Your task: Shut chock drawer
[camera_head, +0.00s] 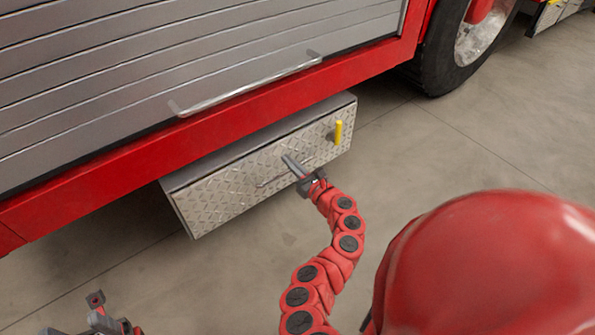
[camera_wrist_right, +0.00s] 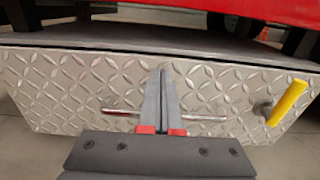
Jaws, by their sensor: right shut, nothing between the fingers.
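The chock drawer (camera_head: 222,190) is a silver box with a diamond-plate front, hung under the red fire truck. Its front fills the right wrist view (camera_wrist_right: 75,75), with a thin bar handle (camera_wrist_right: 205,118) across it and a yellow lever (camera_wrist_right: 287,102) at the right. The yellow lever also shows in the head view (camera_head: 338,132). My right gripper (camera_head: 289,160) is shut and empty in front of the drawer's middle, its fingers (camera_wrist_right: 164,75) pointing at the plate over the handle. Whether they touch the plate I cannot tell. My left gripper (camera_head: 96,301) is partly in view, low at the left, away from the drawer.
The truck's grey roller shutter (camera_head: 180,60) with a bar handle (camera_head: 250,87) is above the drawer. A red sill (camera_head: 130,165) runs just over it. A tyre (camera_head: 450,55) stands at the upper right. The concrete floor in front is clear.

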